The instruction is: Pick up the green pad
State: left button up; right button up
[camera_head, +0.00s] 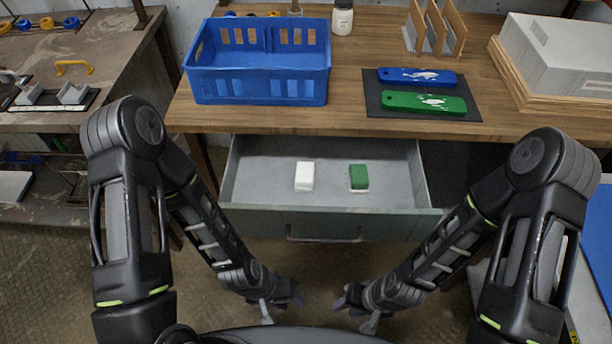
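The green pad (359,177) is a small block with a pale lower edge, lying in the open drawer (260,188) right of its middle. A white pad (305,176) of similar size lies to its left in the same drawer, apart from it. My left gripper (297,299) and my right gripper (341,302) are low in the picture, in front of the drawer and apart from both pads. They face each other with a gap between them. Their fingers are small and dark, and whether they are open or shut is not clear.
A wooden table (345,60) stands above the drawer. On it are a blue crate (258,88), a dark mat (374,93) with a blue tool (417,76) and a green tool (424,102), a wooden rack (437,28) and a grey box (560,50). The drawer's front has a handle (324,239).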

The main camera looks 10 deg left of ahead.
aim_at(358, 175)
jog(key=z, duration=1.7)
jog(key=k, duration=0.45)
